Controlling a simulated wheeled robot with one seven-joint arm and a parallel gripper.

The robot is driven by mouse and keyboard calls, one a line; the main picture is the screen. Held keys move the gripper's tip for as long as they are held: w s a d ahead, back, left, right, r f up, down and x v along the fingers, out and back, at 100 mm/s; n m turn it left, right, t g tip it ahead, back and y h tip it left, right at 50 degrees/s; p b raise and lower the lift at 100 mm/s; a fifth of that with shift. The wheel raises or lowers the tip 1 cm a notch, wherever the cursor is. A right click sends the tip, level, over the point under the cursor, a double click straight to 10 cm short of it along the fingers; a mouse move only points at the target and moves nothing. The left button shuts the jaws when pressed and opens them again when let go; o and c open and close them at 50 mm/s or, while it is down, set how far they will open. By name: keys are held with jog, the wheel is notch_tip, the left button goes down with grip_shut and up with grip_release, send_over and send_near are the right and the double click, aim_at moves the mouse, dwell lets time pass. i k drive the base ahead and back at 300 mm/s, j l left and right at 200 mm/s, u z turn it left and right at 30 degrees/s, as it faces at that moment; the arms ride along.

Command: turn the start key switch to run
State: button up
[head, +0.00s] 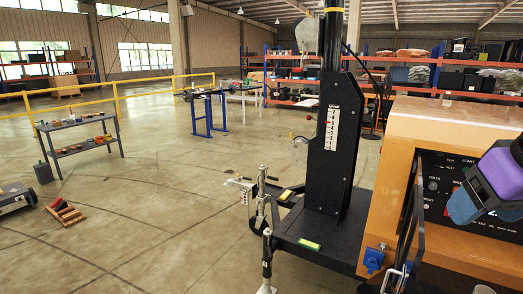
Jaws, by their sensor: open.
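The light tower's orange housing (456,122) stands at the right, with a black control panel (434,206) on its near face. I cannot pick out the start key switch; that part of the panel is small and partly covered. My gripper (480,203), purple and blue, is in front of the panel's right part at the picture's right edge. It is open, with no object visible in it, and is partly cut off by the frame. I cannot tell whether it touches the panel.
A black panel door (411,222) stands open at the panel's left. The tower's black mast (332,150) rises left of the housing. A grey shelf cart (82,147), a pallet piece (66,213) and yellow railings (117,98) are farther left.

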aim_at(437, 165)
jog(key=z, duration=0.9)
